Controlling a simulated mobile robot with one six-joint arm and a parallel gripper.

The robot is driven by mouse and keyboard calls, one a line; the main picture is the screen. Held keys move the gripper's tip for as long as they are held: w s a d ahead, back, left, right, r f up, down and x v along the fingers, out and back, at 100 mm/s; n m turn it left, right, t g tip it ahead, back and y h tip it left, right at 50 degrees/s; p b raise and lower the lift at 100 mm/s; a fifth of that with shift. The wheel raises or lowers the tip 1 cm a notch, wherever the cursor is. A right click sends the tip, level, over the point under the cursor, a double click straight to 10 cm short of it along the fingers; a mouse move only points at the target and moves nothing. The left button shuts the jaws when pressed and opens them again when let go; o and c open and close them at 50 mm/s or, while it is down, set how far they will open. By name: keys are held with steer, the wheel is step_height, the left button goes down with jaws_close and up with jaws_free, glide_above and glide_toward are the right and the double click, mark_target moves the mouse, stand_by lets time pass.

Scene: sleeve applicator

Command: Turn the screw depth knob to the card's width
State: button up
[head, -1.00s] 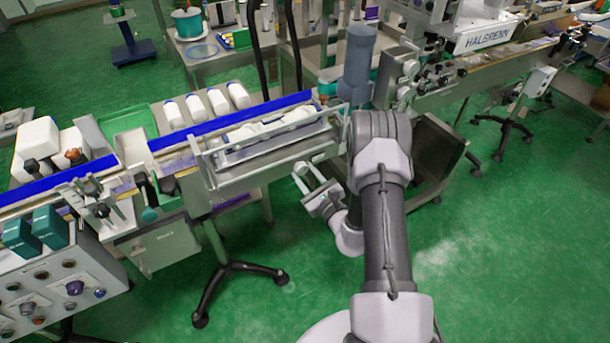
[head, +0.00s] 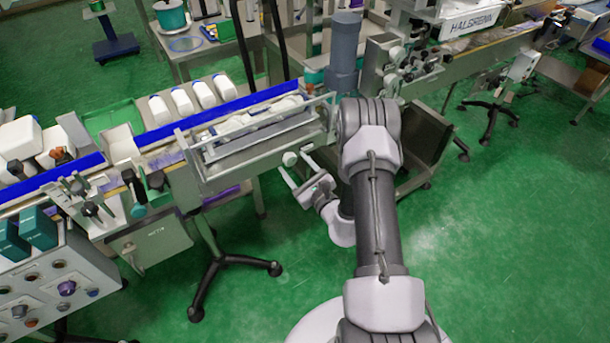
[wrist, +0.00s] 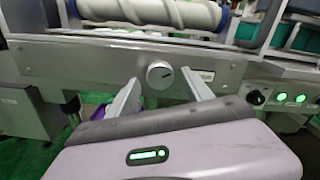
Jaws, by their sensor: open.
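My gripper (wrist: 163,84) is open, with one finger on each side of the knob in the wrist view. The fingers look apart from the knob; the exact gap is hard to judge. In the head view my gripper (head: 297,165) is just in front of the panel. I cannot make out the card.
The white feed screw (wrist: 150,13) runs above the panel. A control box with green-lit buttons (wrist: 280,97) is at right. Green floor (head: 270,310) lies open in front.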

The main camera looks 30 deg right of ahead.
steer(key=s+p, duration=0.3)
steer(key=s, duration=1.3)
steer(key=shift+s+d, duration=0.3)
steer(key=shift+s, duration=0.1)
